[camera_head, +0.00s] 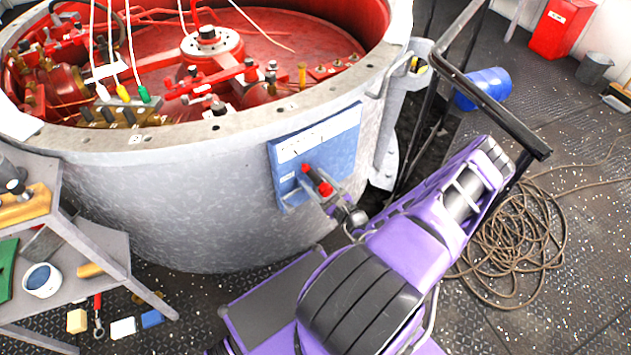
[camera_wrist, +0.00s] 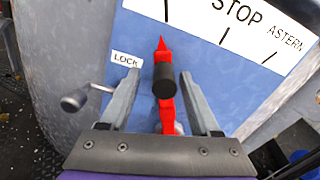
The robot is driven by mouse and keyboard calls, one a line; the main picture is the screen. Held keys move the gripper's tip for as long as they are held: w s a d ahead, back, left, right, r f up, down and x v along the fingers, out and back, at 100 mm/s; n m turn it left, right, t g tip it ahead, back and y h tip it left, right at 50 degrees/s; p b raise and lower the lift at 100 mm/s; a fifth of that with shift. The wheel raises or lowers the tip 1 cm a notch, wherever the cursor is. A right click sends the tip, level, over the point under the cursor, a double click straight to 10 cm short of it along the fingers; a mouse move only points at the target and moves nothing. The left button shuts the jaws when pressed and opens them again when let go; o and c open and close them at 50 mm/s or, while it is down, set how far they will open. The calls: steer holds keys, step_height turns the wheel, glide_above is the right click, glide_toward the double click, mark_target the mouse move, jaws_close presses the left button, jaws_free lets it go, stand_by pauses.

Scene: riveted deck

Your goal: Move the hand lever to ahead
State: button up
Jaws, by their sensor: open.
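The hand lever (camera_wrist: 166,112) is red with a pointed tip and a black grip (camera_wrist: 163,80). It stands on a blue panel (camera_head: 346,142) on the side of the grey drum. In the wrist view its tip points up toward a tick left of the one by STOP. STOP and ASTERN are readable on the white scale (camera_wrist: 205,20); no ahead mark shows there. My gripper (camera_wrist: 158,77) is open, with one finger on each side of the lever and gaps visible. In the head view the lever (camera_head: 325,188) is partly hidden by my gripper (camera_head: 328,193).
A small crank with a grey knob (camera_wrist: 74,101) sits beside a LOCK label (camera_wrist: 126,59), left of my left finger. A dark rail (camera_head: 490,105) stands right of the drum. Coiled rope (camera_head: 515,240) lies on the deck. A grey shelf (camera_head: 95,240) stands at left.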

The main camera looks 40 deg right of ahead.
steer(key=s, duration=1.7)
steer(key=shift+s+p, duration=0.2)
steer(key=shift+p, duration=0.15)
steer(key=shift+a, duration=0.1)
